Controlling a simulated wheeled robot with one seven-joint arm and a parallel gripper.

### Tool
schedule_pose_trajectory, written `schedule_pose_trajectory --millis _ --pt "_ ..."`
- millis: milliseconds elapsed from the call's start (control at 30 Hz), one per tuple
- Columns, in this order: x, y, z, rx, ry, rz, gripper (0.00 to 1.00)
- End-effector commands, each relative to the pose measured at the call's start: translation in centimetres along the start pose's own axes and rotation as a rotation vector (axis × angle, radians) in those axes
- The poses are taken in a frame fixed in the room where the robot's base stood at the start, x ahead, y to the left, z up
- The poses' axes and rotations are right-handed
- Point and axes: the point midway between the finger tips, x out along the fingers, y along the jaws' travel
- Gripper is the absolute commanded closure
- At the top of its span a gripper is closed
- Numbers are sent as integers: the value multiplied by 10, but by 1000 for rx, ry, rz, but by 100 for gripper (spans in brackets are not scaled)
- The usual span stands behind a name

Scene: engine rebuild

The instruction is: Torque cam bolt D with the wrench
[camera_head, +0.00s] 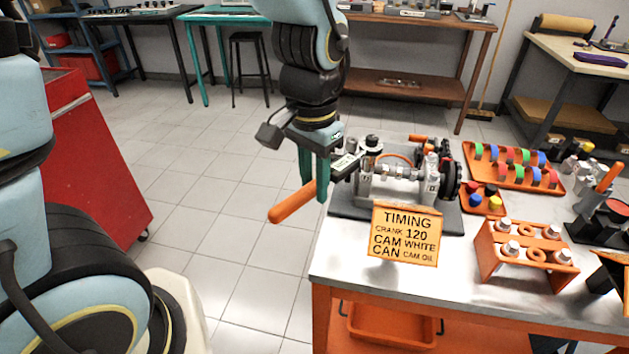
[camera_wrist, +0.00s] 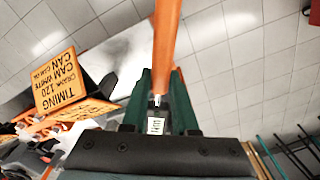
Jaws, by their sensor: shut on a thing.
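The wrench has an orange handle (camera_head: 292,204) and a grey head end (camera_head: 345,163). My gripper (camera_head: 314,190) points down with its green fingers shut on the wrench, at the left edge of the workbench. The handle sticks out to the lower left, over the floor. The wrench head reaches the left end of the engine assembly (camera_head: 400,172); I cannot tell whether it sits on a bolt. Cam bolt D cannot be told apart. In the wrist view the orange handle (camera_wrist: 166,42) rises between the green fingers of my gripper (camera_wrist: 163,95).
A yellow timing sign (camera_head: 405,235) stands in front of the engine. An orange tray of coloured rings (camera_head: 512,168) and an orange rack (camera_head: 520,255) lie to the right. The workbench top (camera_head: 350,262) is bare at the front left. A red cabinet (camera_head: 95,165) stands at left.

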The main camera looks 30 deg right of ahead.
Motion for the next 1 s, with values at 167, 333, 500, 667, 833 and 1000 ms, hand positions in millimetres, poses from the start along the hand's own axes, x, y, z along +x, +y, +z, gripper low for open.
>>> schedule_pose_trajectory --millis 167,333,500,667,833,1000 --pt "2 0 0 0 1 0 100" --pt "1 0 0 0 1 0 100" --pt "1 0 0 2 1 0 100" --pt "1 -5 -1 24 1 1 100" --pt "1 -10 -1 58 2 1 100" --pt "1 -15 -1 89 2 2 100"
